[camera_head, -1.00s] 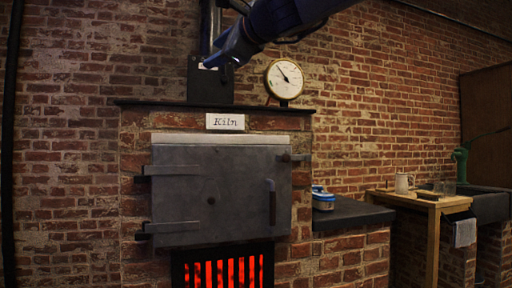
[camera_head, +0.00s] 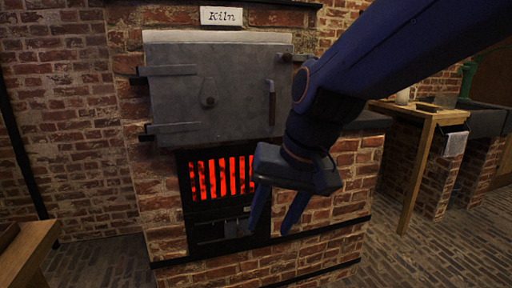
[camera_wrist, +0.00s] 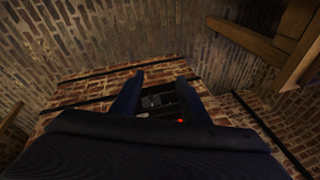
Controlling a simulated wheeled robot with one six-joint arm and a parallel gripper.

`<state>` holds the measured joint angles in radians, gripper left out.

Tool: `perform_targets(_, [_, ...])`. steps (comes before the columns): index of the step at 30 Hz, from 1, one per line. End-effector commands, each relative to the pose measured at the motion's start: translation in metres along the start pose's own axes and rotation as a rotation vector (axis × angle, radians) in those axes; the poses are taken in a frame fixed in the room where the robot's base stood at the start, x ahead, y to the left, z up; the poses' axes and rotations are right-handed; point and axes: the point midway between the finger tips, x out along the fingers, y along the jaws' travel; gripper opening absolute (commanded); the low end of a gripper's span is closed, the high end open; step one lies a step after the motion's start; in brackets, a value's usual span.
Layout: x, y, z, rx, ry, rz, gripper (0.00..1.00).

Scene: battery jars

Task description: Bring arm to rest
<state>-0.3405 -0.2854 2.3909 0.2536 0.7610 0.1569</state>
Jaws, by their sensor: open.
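My gripper (camera_head: 276,222) is open and empty in the head view. Its two blue fingers point down in front of the kiln's brick base, right of the glowing grate (camera_head: 222,178). The fingers also show spread apart in the wrist view (camera_wrist: 156,95), with nothing between them but the kiln front beyond. My blue arm comes in from the upper right and hides part of the ledge and wall. The kiln door (camera_head: 215,92) is grey and shut, with a handle at its right side.
A wooden table (camera_head: 428,118) stands at the right beside a dark sink counter (camera_head: 488,122). A wooden bench corner (camera_head: 30,250) shows at the lower left. The paved floor (camera_head: 430,255) at the lower right is clear.

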Motion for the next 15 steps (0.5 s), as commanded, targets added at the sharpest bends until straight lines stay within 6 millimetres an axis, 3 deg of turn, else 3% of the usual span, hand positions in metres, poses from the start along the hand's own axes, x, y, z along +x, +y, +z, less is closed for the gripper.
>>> perform_targets(3, [0.019,0.036,0.048,-0.114,-0.109,0.085,0.41])
perform_targets(8, [0.033,0.079,0.104,-0.256,-0.250,0.173,0.41])
perform_targets(15, [0.001,0.087,0.093,-0.198,-0.242,0.192,0.41])
